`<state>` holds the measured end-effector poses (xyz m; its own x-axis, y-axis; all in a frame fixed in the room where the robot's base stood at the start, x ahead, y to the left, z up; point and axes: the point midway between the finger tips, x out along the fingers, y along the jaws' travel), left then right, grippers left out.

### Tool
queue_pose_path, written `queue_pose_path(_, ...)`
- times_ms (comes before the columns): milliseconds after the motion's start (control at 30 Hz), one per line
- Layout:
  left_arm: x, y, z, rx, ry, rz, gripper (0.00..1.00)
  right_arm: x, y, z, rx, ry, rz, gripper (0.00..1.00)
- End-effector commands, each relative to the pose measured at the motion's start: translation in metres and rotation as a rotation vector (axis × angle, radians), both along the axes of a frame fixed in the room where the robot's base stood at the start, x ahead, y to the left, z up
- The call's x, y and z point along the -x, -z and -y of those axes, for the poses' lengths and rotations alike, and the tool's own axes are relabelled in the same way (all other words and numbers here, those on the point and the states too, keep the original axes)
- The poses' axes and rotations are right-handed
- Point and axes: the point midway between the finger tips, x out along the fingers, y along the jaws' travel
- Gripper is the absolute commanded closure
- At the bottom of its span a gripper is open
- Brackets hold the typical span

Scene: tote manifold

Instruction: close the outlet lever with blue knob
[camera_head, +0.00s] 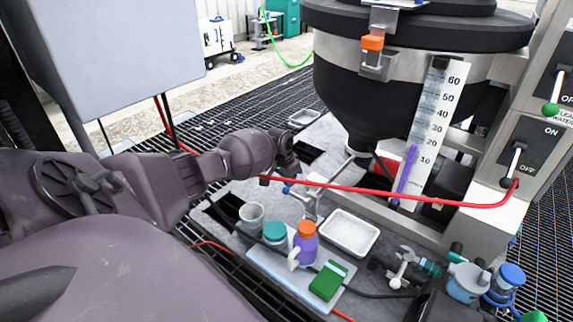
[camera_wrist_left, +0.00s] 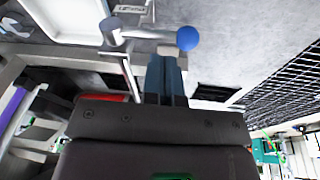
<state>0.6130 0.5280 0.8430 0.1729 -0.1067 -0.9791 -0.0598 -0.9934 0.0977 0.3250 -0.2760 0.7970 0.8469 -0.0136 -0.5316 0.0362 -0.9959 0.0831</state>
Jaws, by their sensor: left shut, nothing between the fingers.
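The outlet lever is a silver bar (camera_wrist_left: 145,34) with a round blue knob (camera_wrist_left: 187,38) in the left wrist view. In the head view the small blue knob (camera_head: 286,189) shows low beside the black hopper, with metal outlet parts (camera_head: 310,198) right of it. My left gripper (camera_head: 290,163) is just behind the knob in the head view. In the left wrist view its fingers (camera_wrist_left: 166,62) are shut and empty, their tips close to the bar and knob. I cannot tell whether they touch. My right gripper is not in view.
A red hose (camera_head: 400,193) crosses in front of the hopper (camera_head: 350,100). A grey cup (camera_head: 252,215), a purple bottle (camera_head: 305,243), a green box (camera_head: 327,281) and a white tray (camera_head: 349,232) stand in front. A switch panel (camera_head: 530,150) is at the right.

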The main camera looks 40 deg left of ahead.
Motion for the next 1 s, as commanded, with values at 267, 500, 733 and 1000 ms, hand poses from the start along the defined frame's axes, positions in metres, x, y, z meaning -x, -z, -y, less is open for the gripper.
queue_pose_path(267,0.010,-0.056,-0.013,-0.002,0.001,0.004,1.00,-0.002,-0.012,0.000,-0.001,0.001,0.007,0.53)
queue_pose_path(500,0.016,-0.084,-0.019,-0.002,-0.001,0.003,1.00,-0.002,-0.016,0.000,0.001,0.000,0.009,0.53)
queue_pose_path(733,0.018,-0.092,-0.020,-0.001,0.000,0.001,1.00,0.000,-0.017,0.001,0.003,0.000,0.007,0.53)
queue_pose_path(1000,0.018,-0.092,-0.021,-0.001,0.000,0.002,1.00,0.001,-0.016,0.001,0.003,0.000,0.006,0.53)
